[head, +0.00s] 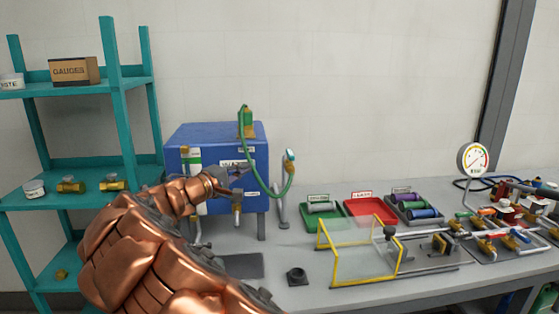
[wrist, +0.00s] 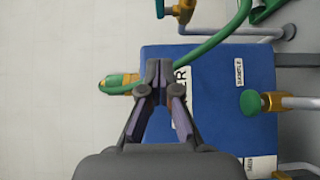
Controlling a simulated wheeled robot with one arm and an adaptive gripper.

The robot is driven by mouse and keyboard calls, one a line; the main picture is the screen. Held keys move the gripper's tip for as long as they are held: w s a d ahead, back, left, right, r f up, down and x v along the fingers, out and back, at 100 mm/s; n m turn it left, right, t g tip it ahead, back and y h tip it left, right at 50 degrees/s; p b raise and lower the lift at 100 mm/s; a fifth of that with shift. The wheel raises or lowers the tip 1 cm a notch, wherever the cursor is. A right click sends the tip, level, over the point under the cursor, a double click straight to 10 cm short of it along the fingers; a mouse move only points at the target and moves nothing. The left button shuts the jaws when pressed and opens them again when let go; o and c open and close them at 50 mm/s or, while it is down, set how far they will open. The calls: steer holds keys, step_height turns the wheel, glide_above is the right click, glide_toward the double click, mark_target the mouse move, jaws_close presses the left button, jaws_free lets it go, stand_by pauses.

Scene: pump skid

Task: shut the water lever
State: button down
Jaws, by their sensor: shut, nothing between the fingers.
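A blue tank (head: 215,140) stands on the bench; its side also fills much of the wrist view (wrist: 230,65). My gripper (head: 240,169) is in front of its face, beside a white label that it partly covers. In the wrist view my gripper (wrist: 159,72) has its fingertips together with nothing between them. Only the end of that label (wrist: 181,80), a letter R, shows there. A green round handle (wrist: 250,102) on a brass valve sits apart from the fingers, near a SAMPLE label (wrist: 239,72). I cannot make out a lever marked water; my gripper may hide it.
A green hose (head: 257,175) loops from a green and brass fitting (head: 246,122) on the tank to a stand (head: 282,205) at its right. A yellow-framed clear guard (head: 365,262), coloured trays and a pipe assembly (head: 500,225) occupy the bench to the right. A teal shelf (head: 122,110) stands left.

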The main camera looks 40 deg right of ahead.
steer(key=shift+d, duration=0.15)
steer(key=p, duration=0.4)
glide_toward(287, 153)
steer(key=w+d, duration=0.2)
steer(key=w, duration=0.1)
steer(key=s+d, duration=0.2)
steer(key=d, duration=0.1)
steer(key=shift+f+p, duration=0.1)
steer(key=shift+p, duration=0.2)
steer(key=shift+s+d+f, duration=0.15)
steer(key=shift+s+d, duration=0.1)
steer(key=shift+d, duration=0.15)
steer(key=shift+f+b, duration=0.1)
steer(key=shift+b, duration=0.4)
